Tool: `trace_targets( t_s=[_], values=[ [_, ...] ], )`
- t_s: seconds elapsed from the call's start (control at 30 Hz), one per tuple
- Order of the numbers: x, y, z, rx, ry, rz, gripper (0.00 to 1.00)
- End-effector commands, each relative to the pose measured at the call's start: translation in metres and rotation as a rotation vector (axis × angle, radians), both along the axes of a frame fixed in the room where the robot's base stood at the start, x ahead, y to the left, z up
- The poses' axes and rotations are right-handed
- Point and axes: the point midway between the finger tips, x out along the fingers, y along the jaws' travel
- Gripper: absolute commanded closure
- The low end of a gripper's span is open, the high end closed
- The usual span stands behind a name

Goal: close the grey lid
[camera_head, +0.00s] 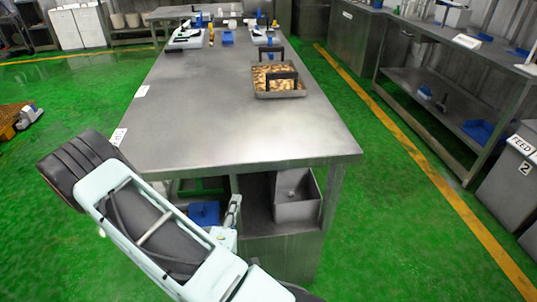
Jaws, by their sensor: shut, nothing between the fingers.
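I cannot pick out a grey lid for certain in the head view. A grey metal bin (507,190) marked "FEED 2" stands at the right edge, cut off by the frame. Its top is only partly seen, so I cannot tell whether a lid on it is open. An open grey metal box (297,205) sits under the near end of the table. My arm crosses the lower left, in front of the table's near left corner.
A long steel table (215,120) fills the middle, bearing a tray (279,94) of brown pieces with black handles. A blue container (204,213) is under it. A steel bench (450,115) runs along the right. Green floor (400,230) between them is clear.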

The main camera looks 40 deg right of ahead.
Motion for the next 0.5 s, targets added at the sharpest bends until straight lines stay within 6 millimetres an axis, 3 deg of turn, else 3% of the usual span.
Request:
trace_targets(
  t_s=[0.27, 0.5],
  values=[
    [0.001, 0.001, -0.004, -0.006, 0.003, 0.017, 1.00],
    [0.022, -0.023, -0.005, -0.005, -0.001, 0.012, 1.00]
  ],
)
